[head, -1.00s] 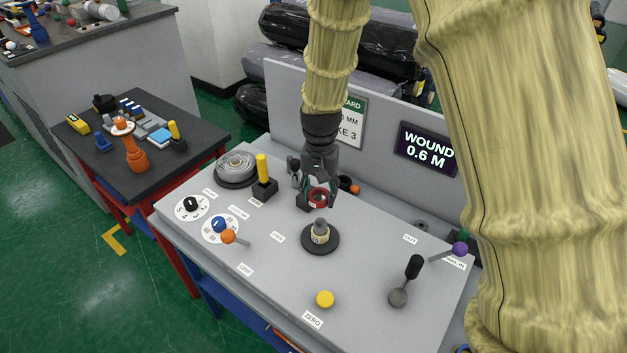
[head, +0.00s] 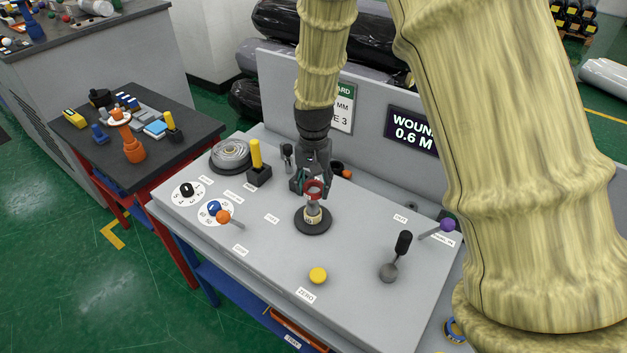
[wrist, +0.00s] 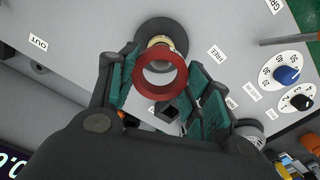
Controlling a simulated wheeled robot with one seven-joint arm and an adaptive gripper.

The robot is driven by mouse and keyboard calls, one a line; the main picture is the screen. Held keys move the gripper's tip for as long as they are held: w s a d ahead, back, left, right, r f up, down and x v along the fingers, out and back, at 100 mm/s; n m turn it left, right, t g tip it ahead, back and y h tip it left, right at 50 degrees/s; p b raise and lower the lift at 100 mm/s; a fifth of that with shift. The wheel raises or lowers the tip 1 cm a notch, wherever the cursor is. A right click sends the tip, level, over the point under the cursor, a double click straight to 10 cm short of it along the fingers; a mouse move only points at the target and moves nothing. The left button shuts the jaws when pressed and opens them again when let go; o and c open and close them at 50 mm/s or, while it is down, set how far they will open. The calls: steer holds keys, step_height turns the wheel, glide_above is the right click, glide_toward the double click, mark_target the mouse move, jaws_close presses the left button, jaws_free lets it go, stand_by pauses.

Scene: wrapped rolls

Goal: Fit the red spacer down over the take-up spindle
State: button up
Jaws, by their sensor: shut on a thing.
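The red spacer (head: 314,187) is a ring held between the fingers of my gripper (head: 313,190), which is shut on it. It also shows in the wrist view (wrist: 141,77), with teal finger pads on both sides. The take-up spindle (head: 312,212) is a short pale post upright on a round dark base (head: 313,225). In the head view the spacer sits just above the spindle's top, partly covering it. In the wrist view the spindle (wrist: 160,42) shows past the ring's upper edge, not centred in the hole. Whether they touch, I cannot tell.
The spindle stands on a grey bench top (head: 262,275). A yellow-handled block (head: 257,165), a wound roll (head: 231,154) and dials stand to the left. A yellow button (head: 318,275) is in front, and a black-handled lever (head: 403,243) stands right. The display panel (head: 410,130) rises behind.

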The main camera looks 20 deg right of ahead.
mark_target(313, 201)
steer(key=f, duration=0.1)
steer(key=w+f, duration=0.1)
steer(key=shift+f+b, duration=0.35)
steer(key=shift+s, duration=0.3)
steer(key=shift+w+f, duration=0.1)
steer(key=shift+w, duration=0.1)
steer(key=shift+p, duration=0.65)
stand_by(1.2)
steer(key=shift+f+b, duration=1.25)
steer(key=shift+f, duration=1.5)
stand_by(0.5)
steer(key=o, duration=0.9)
